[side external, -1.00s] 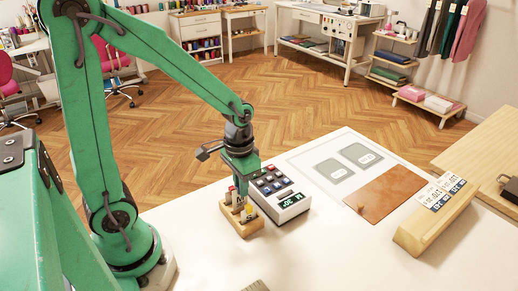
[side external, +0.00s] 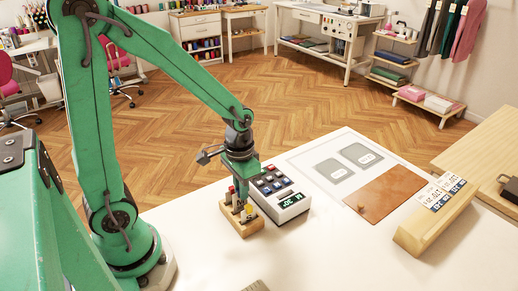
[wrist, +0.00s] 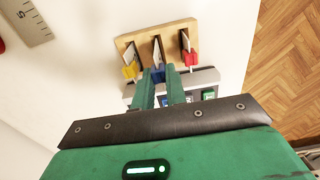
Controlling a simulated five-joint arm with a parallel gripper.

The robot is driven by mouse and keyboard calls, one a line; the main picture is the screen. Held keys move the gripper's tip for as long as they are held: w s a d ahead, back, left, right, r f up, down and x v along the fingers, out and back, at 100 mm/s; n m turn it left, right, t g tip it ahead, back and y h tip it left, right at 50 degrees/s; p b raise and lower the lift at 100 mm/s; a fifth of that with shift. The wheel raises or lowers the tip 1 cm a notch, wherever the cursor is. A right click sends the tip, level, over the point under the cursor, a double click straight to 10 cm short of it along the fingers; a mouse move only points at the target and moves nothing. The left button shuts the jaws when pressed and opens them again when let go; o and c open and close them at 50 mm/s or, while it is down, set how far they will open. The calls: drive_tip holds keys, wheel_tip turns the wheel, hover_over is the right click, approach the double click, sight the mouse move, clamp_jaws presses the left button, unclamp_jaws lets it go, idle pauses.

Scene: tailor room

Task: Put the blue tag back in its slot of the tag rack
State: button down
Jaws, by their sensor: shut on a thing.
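The wooden tag rack (side external: 240,229) stands on the white table; it also shows in the wrist view (wrist: 126,41). In the wrist view a yellow tag (wrist: 129,71) is at its left slot and a red tag (wrist: 191,58) at its right slot. My gripper (side external: 240,184) is directly over the rack, pointing down. In the wrist view its fingers (wrist: 158,76) are closed around the blue tag (wrist: 170,71), at the middle slot. The fingers hide most of the blue tag. I cannot tell how deep it sits in the slot.
A grey keypad device (side external: 292,203) with a lit display stands close behind the rack, to the right. A brown leather mat (side external: 383,194) and a wooden card holder (side external: 432,222) lie further right. A ruler (wrist: 26,22) lies on the table. The table front is mostly clear.

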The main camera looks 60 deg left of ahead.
drive_tip(key=shift+f, duration=1)
drive_tip(key=c, duration=1.3)
unclamp_jaws()
drive_tip(key=shift+c, duration=0.2)
drive_tip(key=shift+r, duration=0.1)
drive_tip(key=shift+r, duration=3.8)
drive_tip(key=shift+r, duration=0.1)
